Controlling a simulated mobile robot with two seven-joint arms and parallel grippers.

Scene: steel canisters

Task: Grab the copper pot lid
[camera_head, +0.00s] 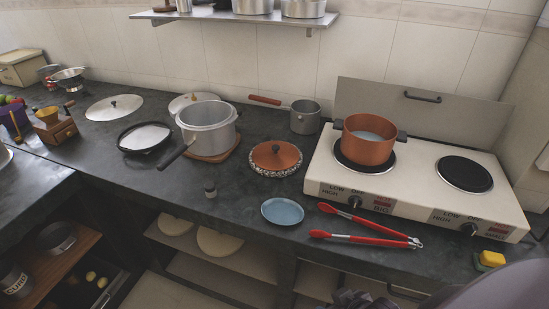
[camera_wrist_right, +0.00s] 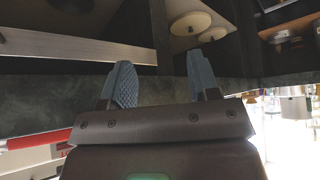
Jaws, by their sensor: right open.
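The copper pot lid (camera_head: 278,155) with a dark knob lies flat on a speckled round trivet (camera_head: 262,171) on the dark counter, left of the stove. The copper pot (camera_head: 368,146) with dark handles sits on the stove's left burner. In the right wrist view my right gripper (camera_wrist_right: 163,80) has its two blue-grey fingers apart with nothing between them. The lid does not show in that view. Part of my right arm shows at the bottom right of the head view, in front of the counter and away from the lid. My left gripper is not in view.
Red tongs (camera_head: 364,226) and a blue plate (camera_head: 283,211) lie near the counter's front edge, in front of the lid. A steel pot (camera_head: 208,128) and a saucepan (camera_head: 304,117) stand behind.

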